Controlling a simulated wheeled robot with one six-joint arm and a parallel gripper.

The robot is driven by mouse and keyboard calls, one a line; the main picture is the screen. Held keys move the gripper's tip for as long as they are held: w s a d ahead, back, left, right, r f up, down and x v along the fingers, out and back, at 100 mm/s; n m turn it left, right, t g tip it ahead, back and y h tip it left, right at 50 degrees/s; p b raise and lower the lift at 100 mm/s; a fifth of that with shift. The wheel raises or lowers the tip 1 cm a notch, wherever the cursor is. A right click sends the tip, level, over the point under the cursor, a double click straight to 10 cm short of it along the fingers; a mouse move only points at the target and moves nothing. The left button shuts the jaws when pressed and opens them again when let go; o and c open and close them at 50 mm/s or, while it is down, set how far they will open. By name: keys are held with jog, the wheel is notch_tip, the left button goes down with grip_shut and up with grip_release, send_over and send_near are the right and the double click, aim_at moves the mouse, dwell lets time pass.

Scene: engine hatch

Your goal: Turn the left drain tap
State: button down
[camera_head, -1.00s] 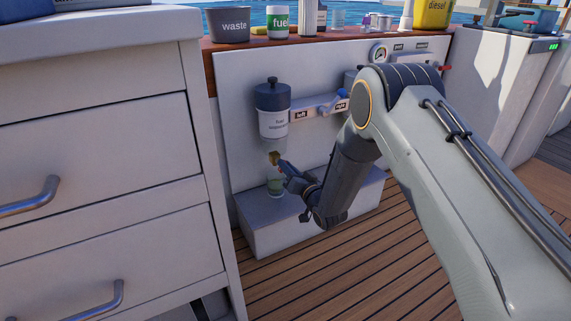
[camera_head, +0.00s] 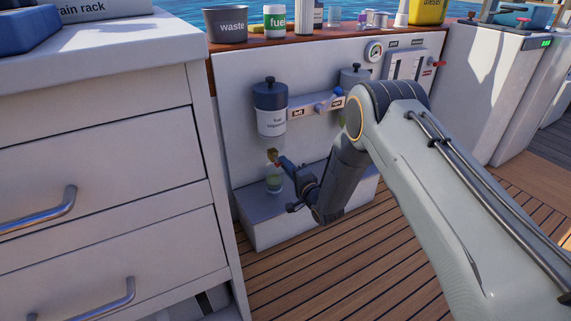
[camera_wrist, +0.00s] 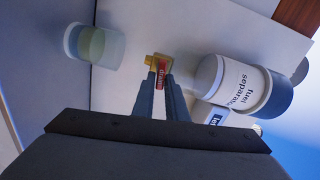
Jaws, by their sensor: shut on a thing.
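The left drain tap is a small brass tap (camera_head: 272,154) under the left fuel separator (camera_head: 271,108). In the wrist view its brass body (camera_wrist: 151,61) and red handle marked "drain" (camera_wrist: 161,72) show at my fingertips. My gripper (camera_head: 280,160) is shut on the red handle, and its fingers (camera_wrist: 161,84) lie on either side of it. A clear jar with greenish liquid (camera_head: 274,178) stands below the tap; it also shows in the wrist view (camera_wrist: 92,43). The white-labelled separator (camera_wrist: 238,84) is to the right there.
A second separator (camera_head: 355,75) is partly hidden by my arm. The jar stands on a grey step (camera_head: 262,228). White drawers (camera_head: 100,150) stand close on the left.

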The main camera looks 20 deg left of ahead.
jog(key=shift+f+m, duration=0.1)
jog(key=shift+m, duration=0.8)
jog(key=c, duration=1.8)
grip_release()
jog(key=shift+d, duration=0.1)
jog(key=shift+o, duration=0.2)
jog(key=p+v, duration=0.3)
jog(key=v, duration=0.4)
jog(key=shift+s+d, duration=0.25)
